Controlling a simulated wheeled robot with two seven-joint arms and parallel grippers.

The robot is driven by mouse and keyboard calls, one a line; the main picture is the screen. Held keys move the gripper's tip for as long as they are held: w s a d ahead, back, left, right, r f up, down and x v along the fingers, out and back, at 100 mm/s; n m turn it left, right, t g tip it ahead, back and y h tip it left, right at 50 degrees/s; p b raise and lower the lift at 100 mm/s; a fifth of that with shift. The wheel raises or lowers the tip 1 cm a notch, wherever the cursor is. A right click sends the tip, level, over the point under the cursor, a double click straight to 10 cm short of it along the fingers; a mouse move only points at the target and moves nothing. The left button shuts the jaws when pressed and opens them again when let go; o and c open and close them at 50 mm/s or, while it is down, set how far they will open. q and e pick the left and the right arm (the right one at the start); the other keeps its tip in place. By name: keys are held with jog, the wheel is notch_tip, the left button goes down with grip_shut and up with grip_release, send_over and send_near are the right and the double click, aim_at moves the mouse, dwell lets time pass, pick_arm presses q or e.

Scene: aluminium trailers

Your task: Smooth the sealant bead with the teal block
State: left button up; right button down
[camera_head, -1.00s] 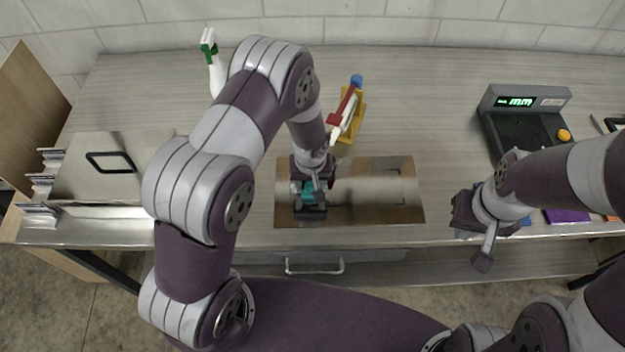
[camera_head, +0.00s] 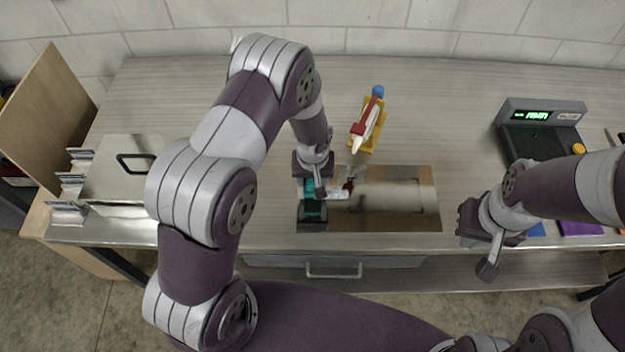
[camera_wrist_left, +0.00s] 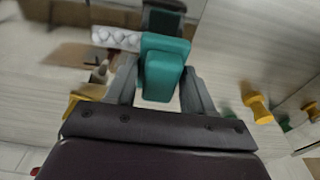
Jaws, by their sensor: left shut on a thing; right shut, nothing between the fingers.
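My left gripper (camera_head: 313,201) is shut on the teal block (camera_head: 312,209), above the left end of the shiny metal panel (camera_head: 385,215). In the left wrist view the teal block (camera_wrist_left: 165,68) sits between the two grey fingers. A white lumpy strip (camera_wrist_left: 115,38) shows just left of the block there; I cannot tell whether it is the sealant bead. A whitish patch (camera_head: 337,191) shows right of the gripper in the head view. Contact between block and panel is not clear. My right gripper (camera_head: 487,267) is shut and empty at the table's front edge.
A red and white applicator (camera_head: 367,123) rests on a yellow stand (camera_head: 382,112) behind the panel. A scale with a green display (camera_head: 541,118) stands at the right. A metal box with a black handle (camera_head: 108,172) is at the left.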

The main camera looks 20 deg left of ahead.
pick_arm(q)
notch_tip(320, 180, up, 3)
jog(key=shift+a+r+p, duration=0.15)
jog(key=shift+r+p, duration=0.05)
jog(key=shift+p, duration=0.9)
jog(key=shift+r, duration=0.3)
jog(key=shift+f, duration=0.1)
